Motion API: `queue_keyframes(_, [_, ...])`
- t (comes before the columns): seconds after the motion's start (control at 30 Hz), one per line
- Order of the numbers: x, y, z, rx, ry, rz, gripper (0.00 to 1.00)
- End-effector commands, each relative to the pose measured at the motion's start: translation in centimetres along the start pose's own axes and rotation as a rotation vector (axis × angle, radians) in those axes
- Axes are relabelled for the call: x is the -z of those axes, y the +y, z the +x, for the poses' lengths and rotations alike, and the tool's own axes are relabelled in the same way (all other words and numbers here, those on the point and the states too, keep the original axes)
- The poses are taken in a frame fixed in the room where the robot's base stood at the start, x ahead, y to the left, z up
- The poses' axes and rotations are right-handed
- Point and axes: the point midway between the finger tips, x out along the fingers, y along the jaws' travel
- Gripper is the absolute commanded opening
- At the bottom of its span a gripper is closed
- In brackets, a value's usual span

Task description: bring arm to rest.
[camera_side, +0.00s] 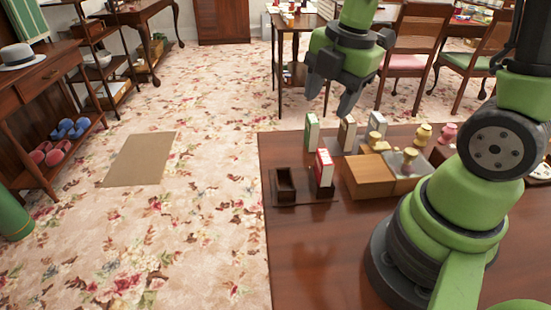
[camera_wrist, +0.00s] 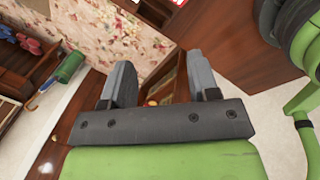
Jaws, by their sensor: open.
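My gripper (camera_side: 331,98) hangs in the air above the far part of the wooden table, with its fingers pointing down. Its two fingers are apart, and I see nothing held between them. In the wrist view my gripper (camera_wrist: 158,82) shows both grey fingers spread, with floor and some wooden furniture beyond them. My green arm stands at the right of the side view, its base on the table.
The table (camera_side: 310,255) has a clear front left. On it stand a small dark holder (camera_side: 286,186), a red box (camera_side: 325,168), a green-and-white box (camera_side: 312,132), a wooden box (camera_side: 368,178) and yellow knobbed pieces (camera_side: 423,134). Chairs (camera_side: 415,50) stand behind.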

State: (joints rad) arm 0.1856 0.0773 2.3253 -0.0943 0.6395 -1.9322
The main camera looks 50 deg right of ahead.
Motion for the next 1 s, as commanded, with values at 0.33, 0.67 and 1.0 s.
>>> queue_keyframes(0.33, [3.9,-2.9,-8.0,-0.192,0.22,1.086,0.55])
queue_keyframes(0.67, [5.9,-6.2,-11.4,-0.135,0.502,1.776,0.55])
queue_keyframes(1.0, [6.1,-6.6,-11.6,-0.112,0.534,1.861,0.55])
